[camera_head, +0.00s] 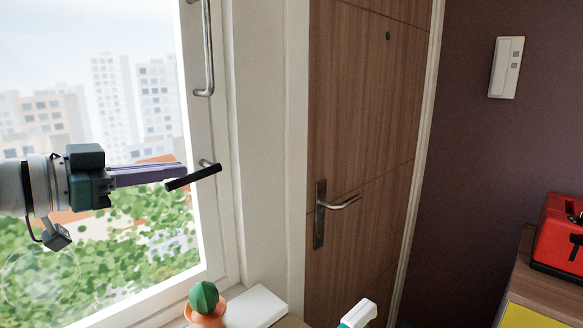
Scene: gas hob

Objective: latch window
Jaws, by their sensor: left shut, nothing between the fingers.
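The window (212,249) fills the left side, with a white frame. Its latch handle (194,178) is a black lever on a metal stem, sticking out and tilted slightly up to the right. A metal pull bar (208,50) is on the frame above it. My left gripper (183,171) comes in from the left, shut and empty. My right gripper is not in view.
A potted cactus (204,298) stands on the sill below the window. A wooden door (362,130) with a lever handle is to the right. A red box (560,240) sits on a cabinet at far right. A white object (358,313) shows at the bottom edge.

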